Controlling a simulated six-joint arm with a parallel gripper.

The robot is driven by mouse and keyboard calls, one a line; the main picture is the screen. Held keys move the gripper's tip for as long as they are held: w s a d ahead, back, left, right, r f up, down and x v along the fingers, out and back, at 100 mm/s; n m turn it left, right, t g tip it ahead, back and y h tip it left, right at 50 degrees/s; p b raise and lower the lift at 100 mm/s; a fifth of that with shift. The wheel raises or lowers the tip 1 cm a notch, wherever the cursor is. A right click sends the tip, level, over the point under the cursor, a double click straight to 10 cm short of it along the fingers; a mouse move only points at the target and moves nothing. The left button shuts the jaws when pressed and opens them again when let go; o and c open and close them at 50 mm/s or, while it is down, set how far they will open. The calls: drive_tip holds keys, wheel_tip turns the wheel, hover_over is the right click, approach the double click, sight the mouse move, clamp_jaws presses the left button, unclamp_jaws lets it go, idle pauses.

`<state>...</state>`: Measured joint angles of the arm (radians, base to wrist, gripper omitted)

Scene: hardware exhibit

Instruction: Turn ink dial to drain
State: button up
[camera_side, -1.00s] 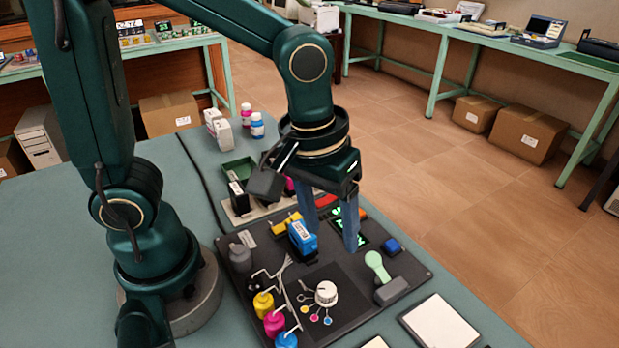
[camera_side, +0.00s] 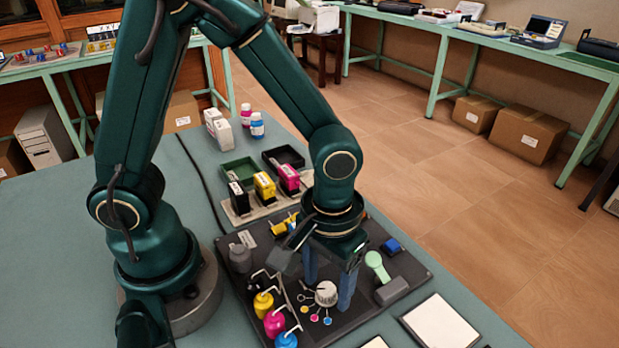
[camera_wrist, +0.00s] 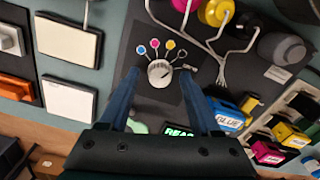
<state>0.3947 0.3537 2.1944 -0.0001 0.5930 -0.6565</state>
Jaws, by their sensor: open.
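The ink dial (camera_side: 326,293) is a white ridged knob on a black panel, and it also shows in the wrist view (camera_wrist: 160,73). In the wrist view my fingers (camera_wrist: 159,75) flank the dial. I cannot tell how far down the tips reach.
Yellow, magenta (camera_side: 274,323) and blue ink bottles with pale tubes stand left of the dial. A green-handled lever (camera_side: 377,266) and blue button (camera_side: 391,246) lie right. A blue cartridge (camera_wrist: 228,117) and lit display (camera_wrist: 179,130) sit behind. A white pad (camera_side: 440,322) lies front right.

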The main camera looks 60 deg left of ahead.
clamp_jaws()
drive_tip(key=shift+m, duration=3)
unclamp_jaws()
